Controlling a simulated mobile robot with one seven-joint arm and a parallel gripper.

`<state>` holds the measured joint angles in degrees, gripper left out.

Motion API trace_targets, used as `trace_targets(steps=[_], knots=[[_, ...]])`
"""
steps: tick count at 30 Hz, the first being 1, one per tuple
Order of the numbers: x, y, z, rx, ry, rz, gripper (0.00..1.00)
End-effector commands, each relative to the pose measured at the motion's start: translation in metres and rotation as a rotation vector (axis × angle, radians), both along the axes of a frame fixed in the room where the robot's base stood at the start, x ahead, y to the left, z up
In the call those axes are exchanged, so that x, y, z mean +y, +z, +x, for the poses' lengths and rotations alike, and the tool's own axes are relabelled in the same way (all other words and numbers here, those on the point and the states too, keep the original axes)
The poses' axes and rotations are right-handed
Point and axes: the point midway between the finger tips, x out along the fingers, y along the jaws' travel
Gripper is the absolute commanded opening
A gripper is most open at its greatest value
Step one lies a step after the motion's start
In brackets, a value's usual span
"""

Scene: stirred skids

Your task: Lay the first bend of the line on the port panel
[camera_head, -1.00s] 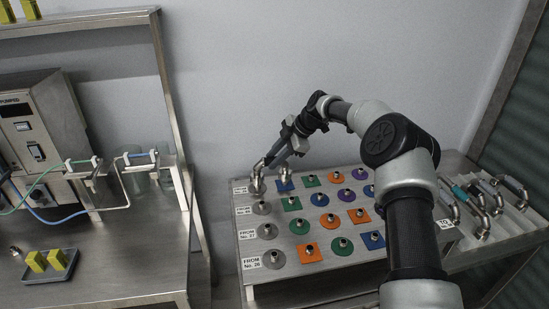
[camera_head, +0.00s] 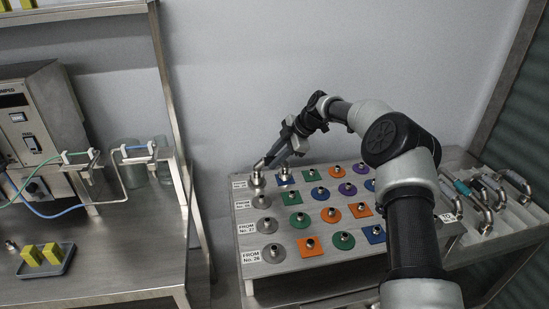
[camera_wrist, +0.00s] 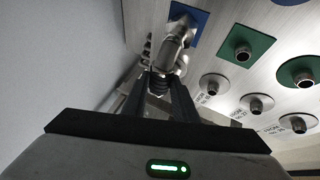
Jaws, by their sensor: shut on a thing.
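The port panel (camera_head: 322,262) has rows of ports on grey, blue, green, orange and purple plates. FROM labels line its left edge. My gripper (camera_head: 277,155) is at the panel's far left corner, shut on a metal bend (camera_head: 262,163). The bend is at the far grey FROM port (camera_head: 257,182) and the blue square port (camera_head: 286,177) beside it. In the wrist view my fingers (camera_wrist: 158,88) hold the bend (camera_wrist: 174,48), with one end over the blue plate (camera_wrist: 188,22). I cannot tell whether its ends are fully seated.
Several more metal bends (camera_head: 482,207) lie on a rack at the panel's right. A steel bench (camera_head: 120,262) at left carries a pump unit (camera_head: 35,125), tubing and a tray (camera_head: 48,262) with yellow blocks. The wall is close behind the panel.

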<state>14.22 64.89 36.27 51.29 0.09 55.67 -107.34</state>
Motion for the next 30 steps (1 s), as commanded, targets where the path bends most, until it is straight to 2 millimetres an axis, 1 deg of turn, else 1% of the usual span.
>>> trace_targets(steps=[12, 13, 16, 25, 28, 30], knots=[[0.0, -0.004, 0.0, -0.002, -0.001, 0.001, 0.0], [0.0, -0.003, 0.001, -0.002, -0.001, 0.001, 0.31], [0.0, -0.003, 0.0, -0.002, -0.001, 0.001, 0.48], [-0.001, -0.004, 0.0, 0.001, 0.0, 0.0, 0.48], [-0.005, 0.002, -0.001, 0.0, 0.0, -0.001, 0.48], [-0.01, 0.011, -0.003, -0.002, -0.001, 0.0, 0.48]])
